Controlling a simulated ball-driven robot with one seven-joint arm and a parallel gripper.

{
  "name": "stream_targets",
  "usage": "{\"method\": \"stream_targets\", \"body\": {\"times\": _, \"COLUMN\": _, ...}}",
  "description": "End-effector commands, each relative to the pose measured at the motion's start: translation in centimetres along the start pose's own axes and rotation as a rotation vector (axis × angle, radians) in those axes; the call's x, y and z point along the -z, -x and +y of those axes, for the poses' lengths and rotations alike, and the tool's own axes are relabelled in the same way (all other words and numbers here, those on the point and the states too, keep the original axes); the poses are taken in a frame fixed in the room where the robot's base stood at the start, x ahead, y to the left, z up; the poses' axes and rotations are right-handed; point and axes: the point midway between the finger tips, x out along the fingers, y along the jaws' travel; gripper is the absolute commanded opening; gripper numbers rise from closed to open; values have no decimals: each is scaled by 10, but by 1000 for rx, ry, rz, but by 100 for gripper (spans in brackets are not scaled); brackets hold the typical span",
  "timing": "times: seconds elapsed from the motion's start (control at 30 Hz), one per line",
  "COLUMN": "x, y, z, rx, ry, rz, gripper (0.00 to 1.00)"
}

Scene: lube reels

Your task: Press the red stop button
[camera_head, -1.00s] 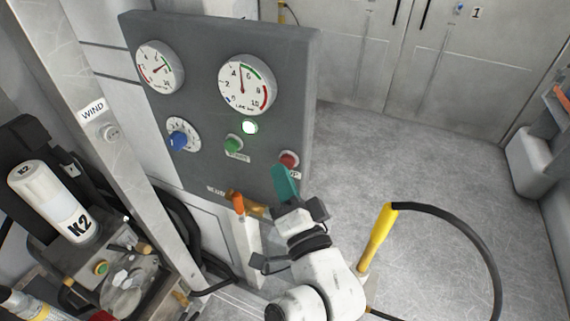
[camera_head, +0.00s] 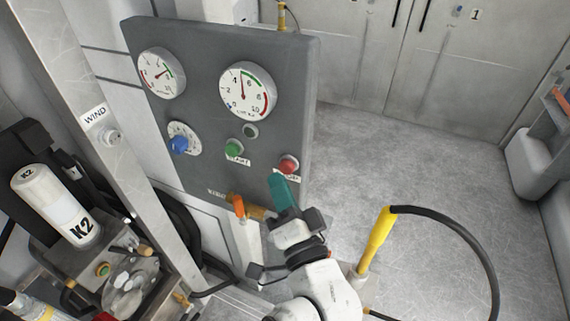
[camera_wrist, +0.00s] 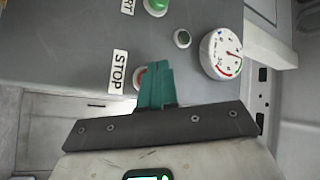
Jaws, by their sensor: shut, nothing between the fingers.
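The red stop button (camera_head: 288,165) sits at the lower right of the grey control panel (camera_head: 225,180), its label partly covered. In the wrist view the red button (camera_wrist: 141,78) shows beside the STOP label (camera_wrist: 118,72), partly hidden behind my fingers. My gripper (camera_head: 281,178) has teal fingers, shut and empty, with the tips just below the button in the head view. In the wrist view the shut fingers (camera_wrist: 157,68) overlap the button's right side. I cannot tell whether they touch it. The round indicator lamp (camera_head: 250,131) is dark.
A green start button (camera_head: 234,148), a blue knob (camera_head: 179,144) and two gauges (camera_head: 245,91) are on the panel. An orange-handled valve (camera_head: 238,206) is below. A yellow nozzle with a black hose (camera_head: 377,240) stands at right. The floor right of the panel is open.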

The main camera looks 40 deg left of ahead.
Motion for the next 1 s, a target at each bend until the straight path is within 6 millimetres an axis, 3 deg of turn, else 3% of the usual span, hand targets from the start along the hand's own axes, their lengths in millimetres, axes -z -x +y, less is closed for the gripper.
{"method": "stream_targets", "body": {"times": 0.43, "x": -3, "y": 4, "z": -5, "rx": 0, "ry": -1, "rz": -1, "gripper": 0}}
{"method": "stream_targets", "body": {"times": 1.0, "x": -26, "y": 36, "z": -27, "rx": 0, "ry": -1, "rz": -1, "gripper": 0}}
